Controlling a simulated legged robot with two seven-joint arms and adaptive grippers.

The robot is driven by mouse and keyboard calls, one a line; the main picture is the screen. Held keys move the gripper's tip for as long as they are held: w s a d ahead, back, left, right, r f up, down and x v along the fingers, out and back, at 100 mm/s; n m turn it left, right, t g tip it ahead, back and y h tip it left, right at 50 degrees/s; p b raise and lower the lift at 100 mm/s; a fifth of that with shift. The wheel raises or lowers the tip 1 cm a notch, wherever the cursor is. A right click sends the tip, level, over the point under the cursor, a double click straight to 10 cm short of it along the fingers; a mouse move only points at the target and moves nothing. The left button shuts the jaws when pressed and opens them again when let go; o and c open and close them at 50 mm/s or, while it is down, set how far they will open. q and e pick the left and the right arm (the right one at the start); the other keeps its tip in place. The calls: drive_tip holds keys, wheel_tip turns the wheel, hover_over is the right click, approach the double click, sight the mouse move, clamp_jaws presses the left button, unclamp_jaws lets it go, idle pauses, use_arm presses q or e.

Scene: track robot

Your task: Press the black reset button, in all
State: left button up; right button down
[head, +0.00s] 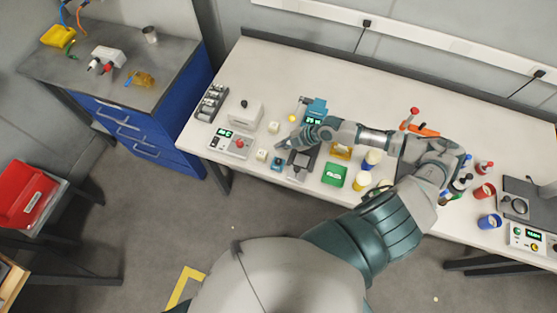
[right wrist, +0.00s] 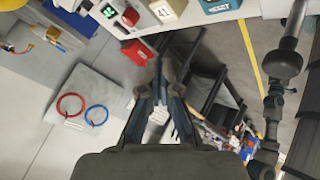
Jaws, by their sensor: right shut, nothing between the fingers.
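My right gripper (head: 284,144) reaches over the table's near-left part in the head view, its fingers pointing left. In the right wrist view its fingertips (right wrist: 157,66) are together with nothing between them. A small blue box (head: 277,162) with a dark top stands near the table's front edge, just below the fingertips in the picture. In the right wrist view a blue box (right wrist: 218,6) with a label that seems to read RESET is cut off by the top edge. The gap between fingertips and box is hard to judge. My left gripper does not show.
Small cream boxes (head: 262,155) stand close by. A meter with a red knob (head: 240,143) and a white box with a black knob (head: 244,113) stand to the left. A green tray (head: 334,175) and several cups and bottles are to the right.

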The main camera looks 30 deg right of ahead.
sight(280, 162)
wheel_tip(280, 162, down, 8)
drive_tip(key=b, duration=0.6)
drive_tip(key=shift+f, duration=0.25)
drive_tip(key=shift+a+f+b, duration=0.2)
drive_tip(key=shift+b, duration=0.2)
drive_tip(key=shift+a+r, duration=0.1)
drive_tip(key=shift+a, duration=0.05)
drive_tip(key=shift+d, duration=0.2)
drive_tip(key=shift+a, duration=0.15)
